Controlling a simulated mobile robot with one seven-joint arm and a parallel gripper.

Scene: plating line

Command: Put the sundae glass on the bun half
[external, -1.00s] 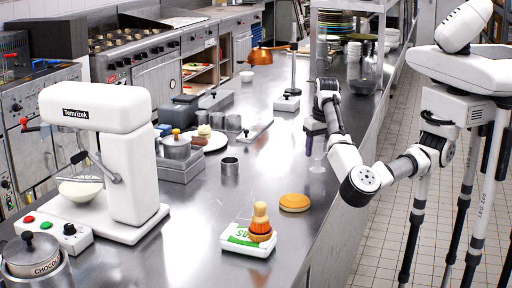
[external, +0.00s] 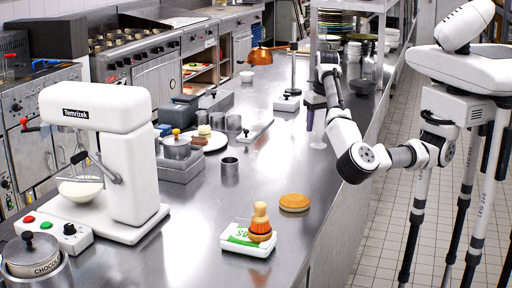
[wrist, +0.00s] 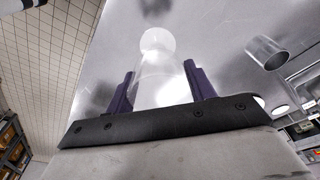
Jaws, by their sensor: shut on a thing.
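The sundae glass (external: 318,132) is clear, upright and hard to make out in the external view. My gripper (external: 316,110) is shut on it from above, near the right edge of the counter. In the wrist view the glass (wrist: 160,78) stands between the two dark purple fingers of my gripper (wrist: 161,88), with its pale round foot beyond them. I cannot tell how high the foot is above the counter. The bun half (external: 295,202) is a flat orange-brown round, lying on the counter nearer the external camera, clear of my gripper.
A wooden brush (external: 260,225) stands on a white and green box (external: 247,240) beside the bun half, to the left. A metal cup (external: 230,167) stands mid-counter. The counter around the bun half is mostly clear.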

